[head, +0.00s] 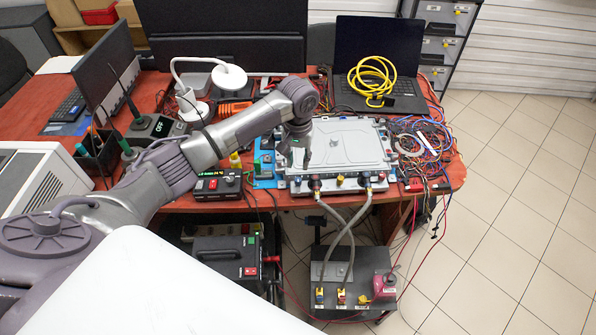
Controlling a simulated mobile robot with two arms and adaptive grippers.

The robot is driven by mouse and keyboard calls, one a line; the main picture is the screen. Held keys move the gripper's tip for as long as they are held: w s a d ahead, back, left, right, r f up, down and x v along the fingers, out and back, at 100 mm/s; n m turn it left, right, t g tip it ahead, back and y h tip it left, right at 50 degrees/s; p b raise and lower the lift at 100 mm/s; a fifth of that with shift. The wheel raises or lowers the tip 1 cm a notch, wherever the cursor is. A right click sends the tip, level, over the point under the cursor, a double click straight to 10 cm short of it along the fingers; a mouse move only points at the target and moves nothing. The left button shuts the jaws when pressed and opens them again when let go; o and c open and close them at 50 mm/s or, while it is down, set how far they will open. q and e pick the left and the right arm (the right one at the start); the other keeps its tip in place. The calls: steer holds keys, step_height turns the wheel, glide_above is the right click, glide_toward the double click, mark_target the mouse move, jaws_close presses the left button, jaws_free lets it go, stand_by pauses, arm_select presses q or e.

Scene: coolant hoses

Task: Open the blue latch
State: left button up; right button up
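My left arm reaches in from the left over the red table. My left gripper (296,150) points down at the left side of a flat silver-grey unit (350,143). Its fingers are small and partly hidden, so I cannot tell how far apart they are or whether they touch anything. I cannot make out a blue latch for certain; a blue plate (264,172) lies just left of the unit. My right gripper is out of view.
A tangle of coloured wires (424,143) lies right of the unit. A laptop (378,62) with a coiled yellow cable (372,80) stands behind it. A small black device with a red button (217,185) sits left of the unit. The tiled floor at right is clear.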

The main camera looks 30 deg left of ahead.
arm_select(q)
steer(key=shift+r, duration=2.2)
